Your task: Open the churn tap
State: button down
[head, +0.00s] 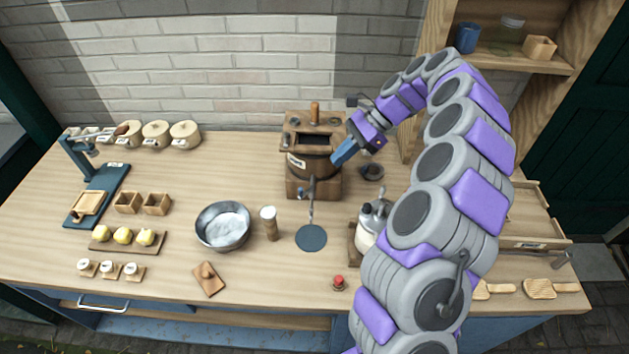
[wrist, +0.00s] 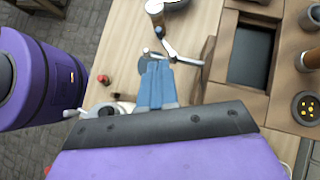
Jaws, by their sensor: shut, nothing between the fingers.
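The wooden churn (head: 314,168) stands at the back middle of the table, with a dark opening in its top. It also shows at the right of the wrist view (wrist: 213,82). A thin grey metal piece, apparently the tap (head: 311,193), sticks out from the churn's front; it shows in the wrist view (wrist: 183,58) just beyond my fingertips. My gripper (head: 338,160) has blue fingers, shut and empty, at the churn's right side in the head view. The fingertips (wrist: 158,66) appear near the metal piece in the wrist view; I cannot tell whether they touch.
A grey disc (head: 311,238) lies in front of the churn. A metal bowl (head: 223,227) and a small wooden cylinder (head: 269,224) stand left of it. A white pot (head: 365,238) with a metal top stands to the right, beside my arm. A red knob (head: 338,283) is near the front edge.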

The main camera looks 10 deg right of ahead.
aim_at(303, 193)
jog(key=shift+f, duration=0.1)
dwell(0.3)
jog(key=b+x, duration=0.3)
jog(key=x, duration=0.6)
jog(key=shift+a+f, duration=0.3)
